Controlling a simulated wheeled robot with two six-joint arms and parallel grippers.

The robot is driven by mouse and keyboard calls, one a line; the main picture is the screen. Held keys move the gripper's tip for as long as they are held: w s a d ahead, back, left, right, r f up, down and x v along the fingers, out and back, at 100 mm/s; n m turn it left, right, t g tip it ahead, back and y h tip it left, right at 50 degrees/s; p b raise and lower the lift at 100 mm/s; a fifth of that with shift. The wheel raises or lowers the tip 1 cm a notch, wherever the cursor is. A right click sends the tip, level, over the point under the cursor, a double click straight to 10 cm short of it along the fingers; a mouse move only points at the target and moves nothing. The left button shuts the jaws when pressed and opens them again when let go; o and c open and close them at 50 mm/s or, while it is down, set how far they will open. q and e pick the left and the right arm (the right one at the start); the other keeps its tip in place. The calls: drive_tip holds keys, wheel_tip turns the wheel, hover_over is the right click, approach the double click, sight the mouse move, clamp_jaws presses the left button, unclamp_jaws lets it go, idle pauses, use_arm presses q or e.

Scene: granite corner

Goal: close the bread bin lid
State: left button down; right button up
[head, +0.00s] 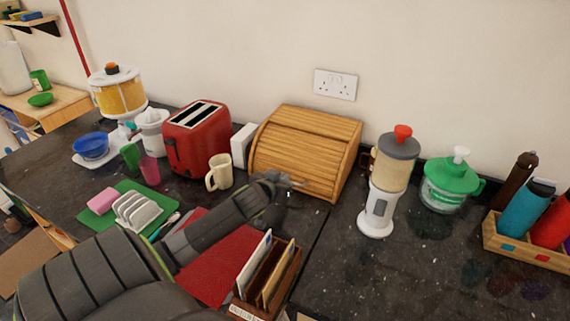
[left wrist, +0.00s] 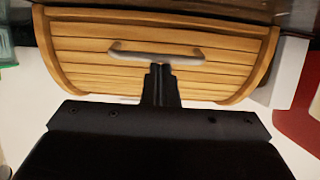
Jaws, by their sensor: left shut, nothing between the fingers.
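The wooden bread bin (head: 300,135) stands against the wall in the head view, its slatted roll-top lid facing me. Slats cover nearly all of the visible front, and the lid looks down or nearly down; I cannot tell whether a small gap is left at its lower edge. The left wrist view shows the lid (left wrist: 90,62) with its grey bar handle (left wrist: 190,59). My left gripper (head: 298,184) is shut and empty at the lower front of the bin. In the wrist view its fingertips (left wrist: 158,68) overlap the handle's edge; contact is unclear. My right gripper is not in view.
A cream mug (head: 219,173) and red toaster (head: 197,138) stand left of the bin, a blender (head: 383,185) close on its right. A letter rack (head: 265,280) and red mat (head: 215,265) lie below my left arm. Dark counter (head: 425,270) is free at front right.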

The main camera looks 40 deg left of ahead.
use_arm(q)
drive_tip(key=shift+s+f, duration=0.25)
drive_tip(key=shift+f, duration=0.3)
drive_tip(key=shift+s+f, duration=0.25)
drive_tip(key=shift+f, duration=0.3)
wheel_tip(320, 180, up, 5)
drive_tip(key=w+p, duration=0.2)
drive_tip(key=p, duration=0.2)
drive_tip(key=s+b, duration=0.1)
drive_tip(key=s, duration=0.2)
drive_tip(key=s+d+b, duration=0.1)
drive_tip(key=s, duration=0.2)
drive_tip(key=s+d, duration=0.1)
drive_tip(key=s, duration=0.2)
drive_tip(key=shift+d+f+b, duration=0.25)
drive_tip(key=shift+f+b, duration=0.1)
drive_tip(key=shift+b, duration=0.05)
drive_tip(key=shift+s+d, duration=0.15)
drive_tip(key=shift+s, duration=0.3)
drive_tip(key=shift+r, duration=0.1)
